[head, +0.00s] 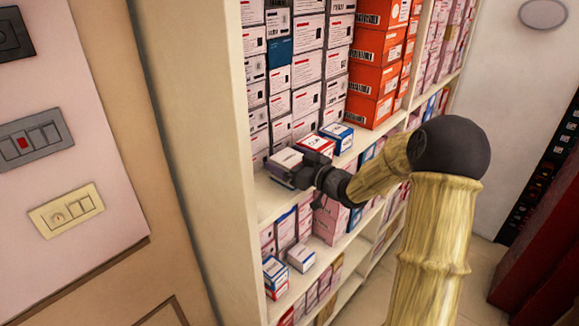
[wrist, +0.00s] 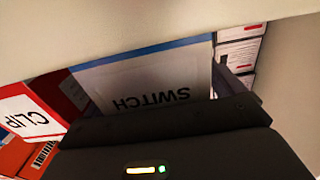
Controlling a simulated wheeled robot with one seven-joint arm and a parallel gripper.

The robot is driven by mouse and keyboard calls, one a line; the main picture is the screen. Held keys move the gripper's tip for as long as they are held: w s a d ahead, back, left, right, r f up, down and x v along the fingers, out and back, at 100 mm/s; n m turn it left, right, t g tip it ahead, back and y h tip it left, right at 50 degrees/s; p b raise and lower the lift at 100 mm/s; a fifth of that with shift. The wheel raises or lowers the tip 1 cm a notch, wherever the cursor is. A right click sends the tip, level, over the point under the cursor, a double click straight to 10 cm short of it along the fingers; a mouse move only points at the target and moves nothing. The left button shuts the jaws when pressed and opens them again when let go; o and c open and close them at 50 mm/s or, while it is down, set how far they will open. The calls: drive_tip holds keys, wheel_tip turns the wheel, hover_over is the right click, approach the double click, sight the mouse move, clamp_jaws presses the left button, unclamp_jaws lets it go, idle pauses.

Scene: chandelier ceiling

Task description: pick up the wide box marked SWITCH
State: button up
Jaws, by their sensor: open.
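The wide box marked SWITCH (wrist: 150,78) is white with dark lettering that reads upside down in the wrist view. A blue strip runs along its far edge. In the head view it is the whitish box (head: 286,157) at the near end of the shelf. My gripper (head: 287,174) is open at the box's front. In the wrist view its dark body covers the near part of the box, and a dark finger (wrist: 237,82) shows along the box's right side. I cannot tell whether the fingers touch it.
A red-and-white box marked CLIP (wrist: 30,118) sits close on the left. A blue-and-white box (head: 338,136) stands farther along the shelf. Stacked white boxes (head: 306,66) and orange boxes (head: 376,65) fill the back. The shelf's side panel (head: 205,120) is close by my gripper.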

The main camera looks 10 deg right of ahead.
sight(288, 156)
idle(0.3)
drive_tip(key=c, duration=1.1)
drive_tip(key=shift+r, duration=0.1)
wheel_tip(288, 156, up, 10)
drive_tip(key=shift+f+b, duration=0.1)
drive_tip(key=shift+b, duration=1.15)
